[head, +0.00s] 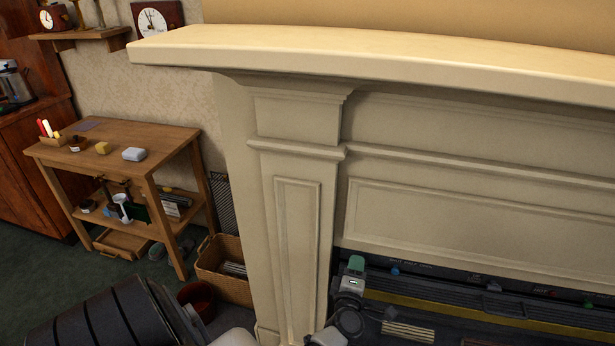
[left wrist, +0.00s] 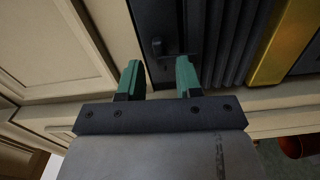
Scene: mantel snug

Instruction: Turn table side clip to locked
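My left gripper (head: 356,265) is at the left end of the dark fireplace insert (head: 450,290), beside the cream pillar, in the head view. The left wrist view shows its two green fingers (left wrist: 159,78) apart, with nothing held between them. A small dark clip-like part (left wrist: 157,46) with a rounded knob and a short bar sits on the black panel just beyond the fingertips, roughly in line with the gap. I cannot tell whether it is the table side clip, nor its locked or unlocked position. My right gripper is in neither view.
The cream mantel shelf (head: 400,62) overhangs the insert, and its pillar (head: 297,230) stands left of my gripper. A wooden side table (head: 165,133) with small objects stands further left. A wicker basket (head: 228,285) and a dark red pot (head: 198,299) are on the floor.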

